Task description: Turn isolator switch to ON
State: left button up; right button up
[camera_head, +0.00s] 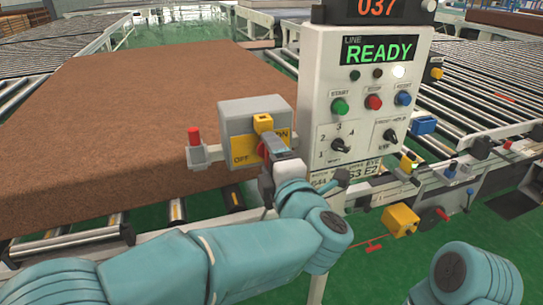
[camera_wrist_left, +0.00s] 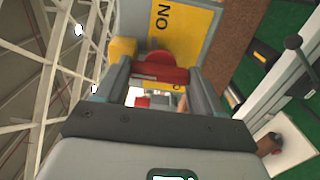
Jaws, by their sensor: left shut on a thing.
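The isolator switch is a grey box (camera_head: 238,112) with a yellow face plate (camera_head: 241,155) marked OFF on the left and ON on the right. A yellow block (camera_head: 263,123) sits at the top of the plate. My left gripper (camera_head: 272,146) is at the middle of the plate and hides most of the handle in the head view. In the left wrist view the red handle (camera_wrist_left: 160,66) sits between the two fingers of the left gripper (camera_wrist_left: 158,78), which is shut on it. The handle's exact angle cannot be told. My right gripper is out of view.
A control panel (camera_head: 318,112) reading READY, with buttons and knobs, stands close right of the switch. A red-topped post (camera_head: 194,140) is on its left. A large brown mattress (camera_head: 125,125) lies behind on rollers. Another conveyor (camera_head: 470,90) runs at the right.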

pick_arm(q)
jog(key=shift+r, duration=0.15)
jog(key=o, duration=1)
jog(key=shift+o, duration=0.2)
jog(key=shift+f, duration=0.2)
